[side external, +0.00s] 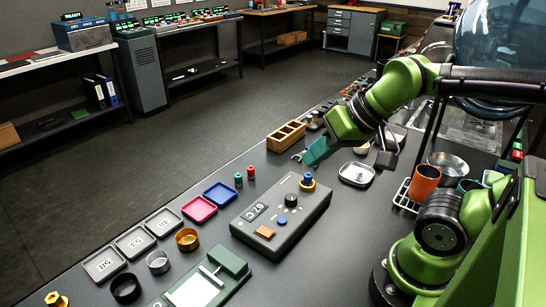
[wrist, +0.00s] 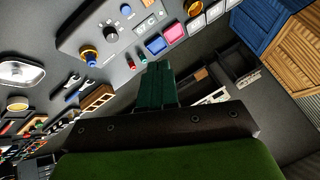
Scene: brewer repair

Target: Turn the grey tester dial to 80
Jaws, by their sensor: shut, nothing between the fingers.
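The grey tester (side external: 304,222) lies on the dark bench; part of it shows at the top of the wrist view (wrist: 72,38). Its black dial (side external: 291,200) stands on the top face and also shows in the wrist view (wrist: 110,34). The tester also carries a blue button (side external: 282,220), an orange switch (side external: 265,232) and a blue-topped brass fitting (side external: 307,183). My gripper (side external: 311,158), with teal fingers, is shut and empty, above the bench beyond the tester and apart from it.
A wooden rack (side external: 286,137), red and teal small parts (side external: 251,172) and a grey tray (side external: 357,174) lie around the tester. Blue (side external: 220,193) and pink (side external: 199,209) trays are at its left. A green fixture (side external: 232,261) and an orange cup (side external: 424,181) stand nearby.

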